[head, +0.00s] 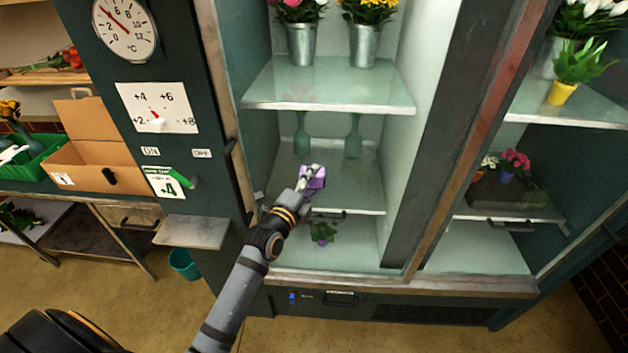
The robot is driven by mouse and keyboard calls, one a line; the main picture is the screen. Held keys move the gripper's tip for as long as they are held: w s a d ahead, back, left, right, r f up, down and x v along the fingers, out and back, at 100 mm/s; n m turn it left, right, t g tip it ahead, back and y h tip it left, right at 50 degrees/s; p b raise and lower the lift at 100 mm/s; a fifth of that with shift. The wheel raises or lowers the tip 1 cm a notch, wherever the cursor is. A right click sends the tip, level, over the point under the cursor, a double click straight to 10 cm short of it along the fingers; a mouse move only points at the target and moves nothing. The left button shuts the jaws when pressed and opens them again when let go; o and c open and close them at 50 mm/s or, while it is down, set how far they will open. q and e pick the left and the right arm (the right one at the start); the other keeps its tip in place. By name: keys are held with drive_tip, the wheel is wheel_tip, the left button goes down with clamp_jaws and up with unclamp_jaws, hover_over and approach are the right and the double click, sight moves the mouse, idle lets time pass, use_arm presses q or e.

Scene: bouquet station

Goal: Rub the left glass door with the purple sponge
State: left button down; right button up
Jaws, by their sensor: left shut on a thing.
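My left gripper (308,184) is shut on the purple sponge (316,178), held in front of the left bay of the flower cooler. The left glass door (345,150) appears to cover this bay, but its clear pane is hard to make out. I cannot tell whether the sponge touches the glass. The gripper hides part of the lower shelf behind it. My right gripper is out of view.
Shelves (330,88) behind hold metal flower buckets (302,45), green vases and a small purple-flowered plant (322,232). A small ledge (192,231) juts out left of my arm. A cardboard box (95,150) sits on the left bench.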

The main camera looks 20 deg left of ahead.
use_arm(q)
drive_tip(key=s+b, duration=0.1)
drive_tip(key=s, duration=0.1)
drive_tip(key=s+d+b, duration=0.1)
drive_tip(key=s, duration=0.2)
drive_tip(key=shift+s+d+f, duration=0.1)
drive_tip(key=shift+d+f, duration=0.05)
drive_tip(key=shift+d, duration=0.05)
drive_tip(key=shift+s+d, duration=0.1)
drive_tip(key=shift+s, duration=0.2)
drive_tip(key=s+b, duration=0.2)
drive_tip(key=s, duration=0.1)
drive_tip(key=shift+d, duration=0.4)
drive_tip(key=shift+w, duration=0.1)
